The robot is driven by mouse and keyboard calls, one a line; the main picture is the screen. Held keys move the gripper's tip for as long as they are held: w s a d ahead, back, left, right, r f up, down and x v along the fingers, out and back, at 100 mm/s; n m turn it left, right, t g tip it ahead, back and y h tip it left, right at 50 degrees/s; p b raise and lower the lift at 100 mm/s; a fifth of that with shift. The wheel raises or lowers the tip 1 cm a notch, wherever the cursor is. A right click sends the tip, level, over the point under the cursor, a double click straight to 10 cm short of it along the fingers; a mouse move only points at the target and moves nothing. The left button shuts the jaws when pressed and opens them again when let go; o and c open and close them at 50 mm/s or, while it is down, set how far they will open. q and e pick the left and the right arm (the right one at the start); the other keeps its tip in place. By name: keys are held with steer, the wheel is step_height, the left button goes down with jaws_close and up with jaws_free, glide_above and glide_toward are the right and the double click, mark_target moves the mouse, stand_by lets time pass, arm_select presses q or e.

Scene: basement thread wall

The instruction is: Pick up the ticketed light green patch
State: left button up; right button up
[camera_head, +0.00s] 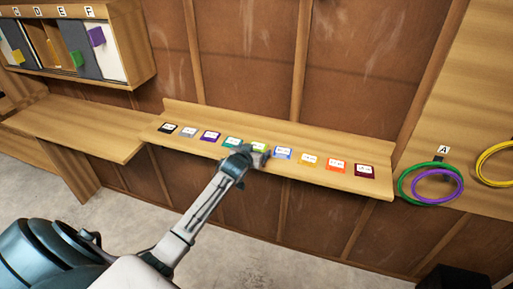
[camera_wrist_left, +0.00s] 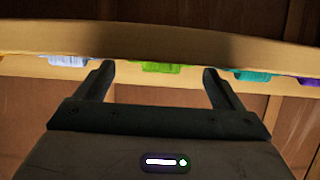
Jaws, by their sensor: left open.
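The light green patch (camera_head: 259,146) lies on the wall shelf in a row of coloured patches, each with a white ticket. My left gripper (camera_head: 250,155) is at the shelf's front edge, just in front of it, and hides part of the patch in the head view. In the left wrist view the light green patch (camera_wrist_left: 161,67) shows centred in the gap between the open fingers of my left gripper (camera_wrist_left: 158,70). The fingers look empty, with no clear contact. My right gripper is not in view.
The teal patch (camera_head: 232,141) and blue patch (camera_head: 283,153) are close neighbours on the shelf (camera_head: 380,186). Rings (camera_head: 408,188) hang at the right under label A. A cabinet with lettered slots (camera_head: 140,75) and a lower bench (camera_head: 80,128) are at the left.

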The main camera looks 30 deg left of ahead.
arm_select(q)
steer(key=c, duration=1.1)
steer(key=shift+o, duration=0.2)
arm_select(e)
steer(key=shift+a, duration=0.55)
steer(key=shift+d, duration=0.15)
arm_select(q)
steer(key=shift+r+b, duration=0.3)
steer(key=shift+r, duration=0.2)
step_height(320, 180, up, 2)
steer(key=shift+r+b, duration=0.1)
steer(key=shift+b, duration=0.55)
steer(key=s+r+b, duration=0.1)
steer(key=s+b, duration=0.2)
steer(key=s, duration=1.3)
steer(key=shift+a+r+b, duration=0.35)
steer(key=shift+r+b, duration=0.05)
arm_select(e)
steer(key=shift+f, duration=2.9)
